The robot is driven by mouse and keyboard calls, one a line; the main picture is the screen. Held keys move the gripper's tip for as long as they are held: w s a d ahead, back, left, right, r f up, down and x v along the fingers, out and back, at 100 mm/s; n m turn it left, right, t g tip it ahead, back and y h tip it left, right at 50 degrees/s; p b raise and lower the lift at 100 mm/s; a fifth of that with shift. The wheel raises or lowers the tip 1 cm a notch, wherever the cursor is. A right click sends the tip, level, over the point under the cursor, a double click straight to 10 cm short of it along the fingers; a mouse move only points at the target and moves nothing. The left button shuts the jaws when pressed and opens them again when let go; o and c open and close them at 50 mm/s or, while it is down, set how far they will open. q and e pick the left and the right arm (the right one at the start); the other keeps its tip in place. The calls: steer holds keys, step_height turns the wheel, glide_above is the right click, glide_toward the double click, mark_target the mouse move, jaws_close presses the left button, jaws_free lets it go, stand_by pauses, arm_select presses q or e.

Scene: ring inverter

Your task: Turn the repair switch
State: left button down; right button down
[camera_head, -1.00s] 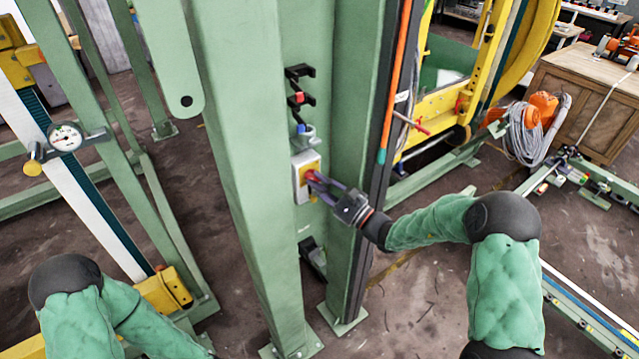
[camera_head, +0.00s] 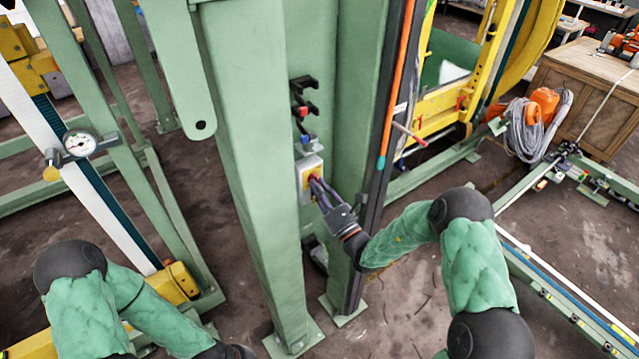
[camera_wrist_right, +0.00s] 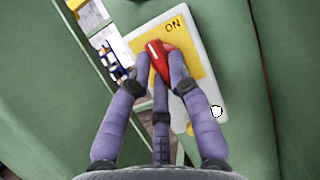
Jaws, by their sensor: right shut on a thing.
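The repair switch is a pale grey box with a yellow plate (camera_wrist_right: 186,47) marked "ON", mounted in the recess of a green steel column. In the head view the switch box (camera_head: 303,180) sits right of the column's front face. Its red knob (camera_wrist_right: 156,50), with a white mark, shows in the right wrist view. My right gripper (camera_head: 314,181) has its purple fingers closed around the knob, hiding part of it and of the plate. My left arm (camera_head: 140,310) is low at the left. Its gripper fingers are not in view.
The green column (camera_head: 255,170) stands close on the left of my right gripper. An orange and teal strip (camera_head: 392,90) runs down its right side. Black brackets (camera_head: 303,98) stick out above the box. A gauge (camera_head: 79,143) is on the left frame. Floor is open at lower right.

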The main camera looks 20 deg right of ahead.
steer(key=shift+a+m, duration=0.1)
steer(key=shift+m, duration=0.6)
steer(key=c, duration=1.1)
jaws_free()
steer(key=shift+c, duration=0.2)
steer(key=shift+s, duration=0.1)
steer(key=v, duration=1.2)
steer(key=shift+a, duration=0.1)
